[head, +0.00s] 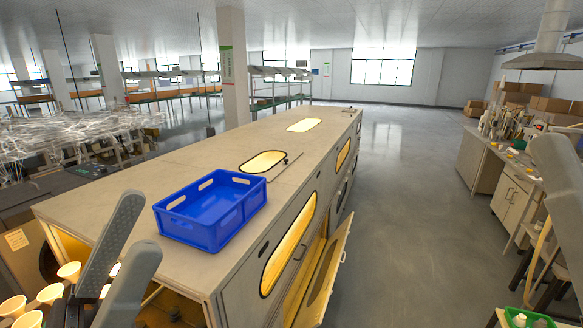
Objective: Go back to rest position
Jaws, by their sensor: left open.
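My left gripper (133,246) is at the lower left of the head view, with its two grey fingers spread apart and nothing between them. It is in front of the near end of the long burn-in cabinet (150,165), to the left of and nearer than the blue crate. A grey part of my right arm (562,180) shows at the right edge.
An empty-looking blue crate (212,232) sits on the cabinet top. A cabinet door (328,265) hangs open on the right side. Several lit bulbs (50,293) stand at lower left. A green bin (527,317) is at lower right. The middle floor is clear.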

